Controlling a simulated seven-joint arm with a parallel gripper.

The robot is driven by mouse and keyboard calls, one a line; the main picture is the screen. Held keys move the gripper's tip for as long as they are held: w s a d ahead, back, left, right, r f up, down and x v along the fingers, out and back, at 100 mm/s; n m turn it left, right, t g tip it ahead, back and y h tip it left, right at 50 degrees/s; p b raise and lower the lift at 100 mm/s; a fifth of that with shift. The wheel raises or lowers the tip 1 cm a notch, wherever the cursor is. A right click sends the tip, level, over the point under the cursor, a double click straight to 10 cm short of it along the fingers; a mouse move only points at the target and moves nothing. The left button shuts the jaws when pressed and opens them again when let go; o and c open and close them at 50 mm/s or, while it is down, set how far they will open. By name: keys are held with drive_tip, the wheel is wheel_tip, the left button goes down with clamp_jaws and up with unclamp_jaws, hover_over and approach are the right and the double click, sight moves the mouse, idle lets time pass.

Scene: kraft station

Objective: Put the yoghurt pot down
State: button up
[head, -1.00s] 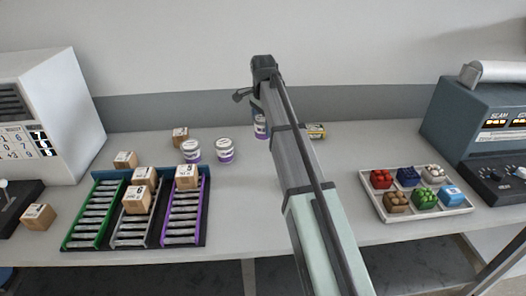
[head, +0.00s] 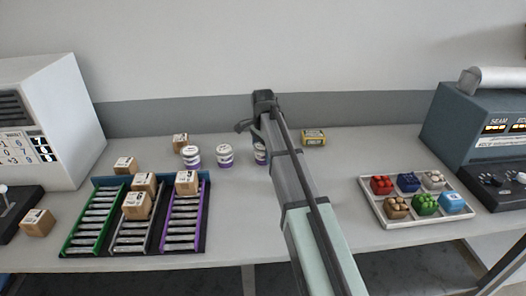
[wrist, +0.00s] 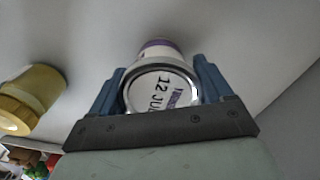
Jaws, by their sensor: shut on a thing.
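The yoghurt pot (wrist: 160,88) is white with a purple band and a silver-rimmed lid with a printed date. It sits between the two blue fingers of my gripper (wrist: 157,80), which is shut on it. In the head view the pot (head: 260,154) shows partly behind my arm, at the back of the table and about level with two similar pots. I cannot tell whether its base touches the table. The fingers are mostly hidden by my arm there.
Two similar pots (head: 225,156) (head: 192,157) stand to the left. A yellow tin (head: 313,138) stands to the right; it also shows in the wrist view (wrist: 28,98). A roller rack (head: 208,222) with boxes is front left, a produce tray (head: 437,219) right.

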drive_tip(key=shift+f, duration=0.15)
drive_tip(key=o, duration=1.1)
wheel_tip(320, 180, up, 12)
drive_tip(key=shift+r, duration=0.2)
